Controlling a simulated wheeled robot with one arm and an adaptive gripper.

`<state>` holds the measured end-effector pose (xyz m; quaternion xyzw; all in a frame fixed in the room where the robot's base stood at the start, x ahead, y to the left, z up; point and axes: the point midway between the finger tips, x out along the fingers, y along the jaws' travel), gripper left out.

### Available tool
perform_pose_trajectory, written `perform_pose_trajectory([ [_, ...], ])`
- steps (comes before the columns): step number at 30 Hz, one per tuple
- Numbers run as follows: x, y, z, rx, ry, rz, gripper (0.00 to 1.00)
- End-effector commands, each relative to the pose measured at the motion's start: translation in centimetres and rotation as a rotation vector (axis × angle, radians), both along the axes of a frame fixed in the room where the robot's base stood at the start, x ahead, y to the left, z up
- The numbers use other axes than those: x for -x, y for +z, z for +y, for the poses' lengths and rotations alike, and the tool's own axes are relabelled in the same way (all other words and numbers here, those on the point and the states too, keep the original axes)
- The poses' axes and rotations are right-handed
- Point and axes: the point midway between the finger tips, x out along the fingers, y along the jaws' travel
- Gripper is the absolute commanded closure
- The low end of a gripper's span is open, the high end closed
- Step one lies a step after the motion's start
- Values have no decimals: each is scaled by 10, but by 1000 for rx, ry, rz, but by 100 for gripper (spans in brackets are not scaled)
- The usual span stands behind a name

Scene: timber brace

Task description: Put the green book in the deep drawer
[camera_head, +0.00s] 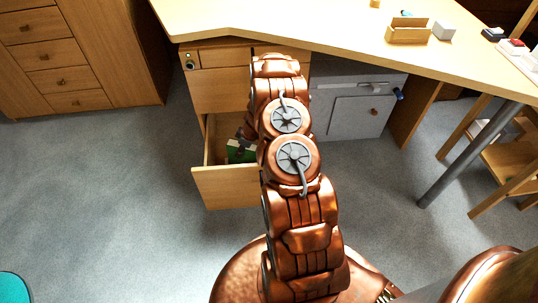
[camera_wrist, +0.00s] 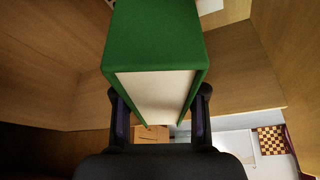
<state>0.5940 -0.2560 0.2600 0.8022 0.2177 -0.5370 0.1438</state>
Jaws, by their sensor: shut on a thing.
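The green book (camera_wrist: 152,40) with pale page edges fills the upper middle of the wrist view. My gripper (camera_wrist: 160,105) is shut on it, with a dark finger at each side. The deep drawer (camera_head: 228,187) is the low open drawer of the wooden desk unit, pulled out towards me. In the head view my arm covers its right part and most of my gripper. A green and white patch (camera_head: 240,150) shows at the drawer opening beside my arm. I cannot tell whether the book touches the drawer floor.
Wooden panels (camera_wrist: 50,60) stand close on both sides of the book in the wrist view. A checkered board (camera_wrist: 271,140) lies at its lower right. The desk top (camera_head: 320,25) overhangs the unit. A grey cabinet (camera_head: 350,115) stands to the right. Open carpet lies at left.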

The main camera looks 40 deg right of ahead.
Motion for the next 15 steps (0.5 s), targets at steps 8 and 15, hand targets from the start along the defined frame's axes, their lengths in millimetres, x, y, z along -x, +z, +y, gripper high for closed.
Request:
perform_pose_trajectory([
  [8, 31, -1, -39, 2, -4, 0, 100],
  [15, 55, -1, -68, -1, -3, 0, 100],
])
